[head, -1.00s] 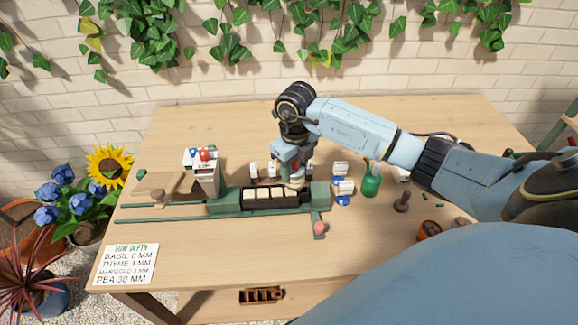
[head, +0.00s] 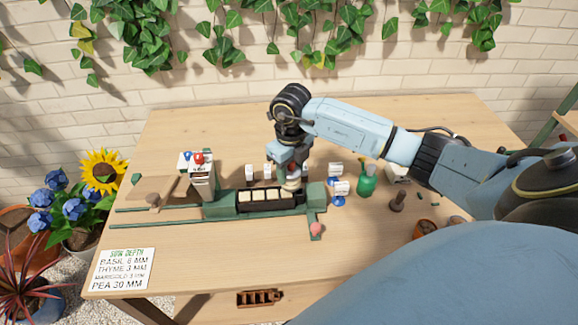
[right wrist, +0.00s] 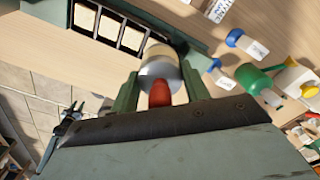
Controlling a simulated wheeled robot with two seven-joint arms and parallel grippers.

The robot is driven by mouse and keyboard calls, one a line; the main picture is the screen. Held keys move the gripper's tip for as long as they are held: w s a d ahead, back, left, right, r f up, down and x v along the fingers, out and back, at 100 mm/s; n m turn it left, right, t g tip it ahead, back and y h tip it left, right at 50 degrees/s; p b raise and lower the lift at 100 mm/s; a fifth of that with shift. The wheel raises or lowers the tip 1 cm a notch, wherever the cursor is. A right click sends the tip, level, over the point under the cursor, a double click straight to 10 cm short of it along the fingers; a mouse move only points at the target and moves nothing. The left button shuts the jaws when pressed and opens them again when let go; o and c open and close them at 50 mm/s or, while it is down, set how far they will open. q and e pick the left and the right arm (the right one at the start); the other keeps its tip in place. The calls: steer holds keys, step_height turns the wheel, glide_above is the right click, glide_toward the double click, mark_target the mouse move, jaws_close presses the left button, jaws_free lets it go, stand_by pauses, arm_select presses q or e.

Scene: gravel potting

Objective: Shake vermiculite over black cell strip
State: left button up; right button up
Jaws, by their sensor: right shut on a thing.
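The black cell strip (head: 268,208) sits in a green frame (head: 221,211) on the table, and its visible cells hold a pale fill. The strip also shows at the top left of the right wrist view (right wrist: 105,42). My right gripper (head: 293,172) is shut on a pale round shaker (right wrist: 158,54), held above the strip's right end. Its fingers (right wrist: 160,88) are on either side of it, and a red part shows between them. The shaker hides the rightmost part of the strip, and I cannot see grains falling.
A sow depth card (head: 122,269) lies front left. The table's front middle is clear.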

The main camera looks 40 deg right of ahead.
steer(key=shift+r+p, duration=1.85)
steer(key=shift+r, duration=0.75)
steer(key=shift+f, duration=0.1)
